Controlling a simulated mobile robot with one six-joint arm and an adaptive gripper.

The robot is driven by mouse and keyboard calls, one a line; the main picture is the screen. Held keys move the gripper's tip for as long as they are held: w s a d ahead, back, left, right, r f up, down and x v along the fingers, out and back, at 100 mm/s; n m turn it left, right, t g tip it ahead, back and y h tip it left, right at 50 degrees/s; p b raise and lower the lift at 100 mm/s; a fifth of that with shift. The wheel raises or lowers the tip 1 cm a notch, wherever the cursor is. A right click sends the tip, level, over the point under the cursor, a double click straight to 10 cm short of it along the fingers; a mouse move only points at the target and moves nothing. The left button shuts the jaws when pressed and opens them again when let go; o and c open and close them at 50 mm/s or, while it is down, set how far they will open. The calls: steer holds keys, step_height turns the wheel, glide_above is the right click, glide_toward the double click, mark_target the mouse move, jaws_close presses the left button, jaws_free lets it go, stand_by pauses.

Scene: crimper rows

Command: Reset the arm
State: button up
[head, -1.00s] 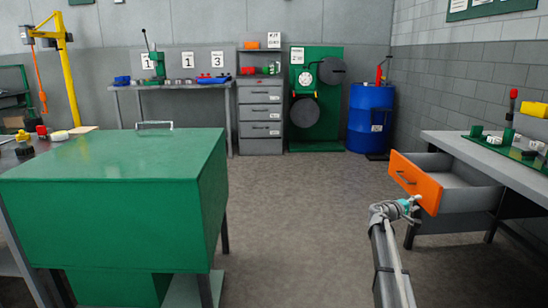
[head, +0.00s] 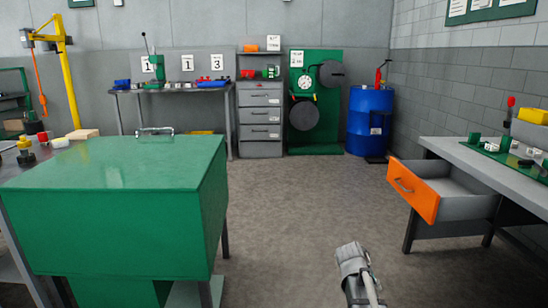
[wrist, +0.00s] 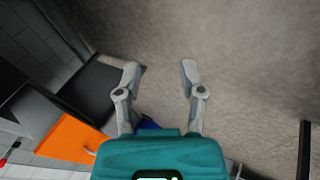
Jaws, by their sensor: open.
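My gripper (wrist: 160,78) shows in the wrist view with its two fingers apart and nothing between them. Bare floor lies beyond the fingertips. In the head view my arm rises from the bottom edge, right of the middle, and its end stands over open floor, apart from the drawer. The gripper's fingers cannot be made out in the head view. The orange-fronted drawer (head: 413,190) stands pulled out of the right-hand bench. Its orange front (wrist: 72,139) also shows at the lower left of the wrist view.
A green cabinet (head: 110,225) with a closed top stands at the front left. The grey bench (head: 490,160) on the right carries small parts. A drawer unit (head: 260,118) and a blue barrel (head: 370,120) stand at the back wall. The middle floor (head: 300,210) is clear.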

steer(key=s+a+g+y+p, duration=0.2)
steer(key=s+a+y, duration=0.4)
steer(key=s+a, duration=0.75)
step_height(320, 180, up, 37)
steer(key=p, duration=3.7)
steer(key=shift+w+n, duration=0.2)
steer(key=shift+n, duration=0.1)
steer(key=shift+w+a, duration=0.1)
